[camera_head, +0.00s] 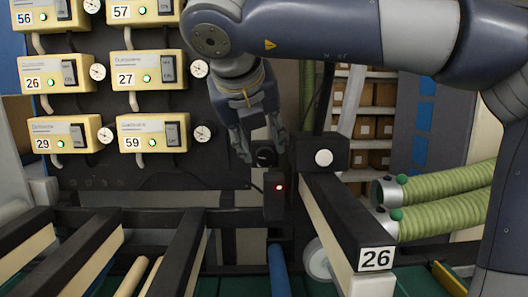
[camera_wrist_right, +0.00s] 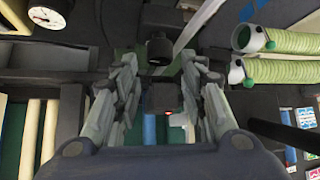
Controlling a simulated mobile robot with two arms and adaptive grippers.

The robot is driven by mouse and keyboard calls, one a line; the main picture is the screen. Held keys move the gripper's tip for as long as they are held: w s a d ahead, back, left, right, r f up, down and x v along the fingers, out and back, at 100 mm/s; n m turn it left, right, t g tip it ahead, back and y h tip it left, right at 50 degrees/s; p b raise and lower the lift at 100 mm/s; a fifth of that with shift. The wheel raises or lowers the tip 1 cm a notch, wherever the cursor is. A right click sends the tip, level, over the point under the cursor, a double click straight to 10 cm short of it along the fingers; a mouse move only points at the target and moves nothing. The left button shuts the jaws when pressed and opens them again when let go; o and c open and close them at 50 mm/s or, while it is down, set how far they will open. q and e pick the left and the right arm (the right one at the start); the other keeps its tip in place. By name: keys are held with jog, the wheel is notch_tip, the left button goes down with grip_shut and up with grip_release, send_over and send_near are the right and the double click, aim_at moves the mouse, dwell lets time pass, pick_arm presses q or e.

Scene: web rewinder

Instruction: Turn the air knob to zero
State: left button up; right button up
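A small dark round knob (camera_head: 265,156), which looks like the air knob, sits on the black machine panel. A black cylinder that seems to be the same knob shows in the wrist view (camera_wrist_right: 160,50), just past the fingertips. My right gripper (camera_head: 262,148) comes down from above, open, with its fingers to either side of the knob in the head view. In the wrist view its two fingers (camera_wrist_right: 160,68) are spread apart with nothing gripped between them. Contact with the knob cannot be told, and neither can the knob's setting. My left gripper is not in view.
Below the knob is a black box with a red light (camera_head: 276,188). A dark beam labelled 26 (camera_head: 342,222) stands close on the right, with green hoses (camera_head: 445,184) beyond it. Cream control boxes (camera_head: 153,134) and gauges (camera_head: 201,133) fill the left panel.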

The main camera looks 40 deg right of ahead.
aim_at(265, 156)
jog(key=p+x, duration=0.1)
jog(key=x, duration=0.3)
jog(key=shift+w+d, duration=0.15)
jog(key=shift+w+d+f, duration=0.25)
jog(key=shift+d+f, duration=0.05)
jog(key=shift+f, duration=0.25)
jog(key=shift+c, duration=0.3)
jog(key=c, duration=0.7)
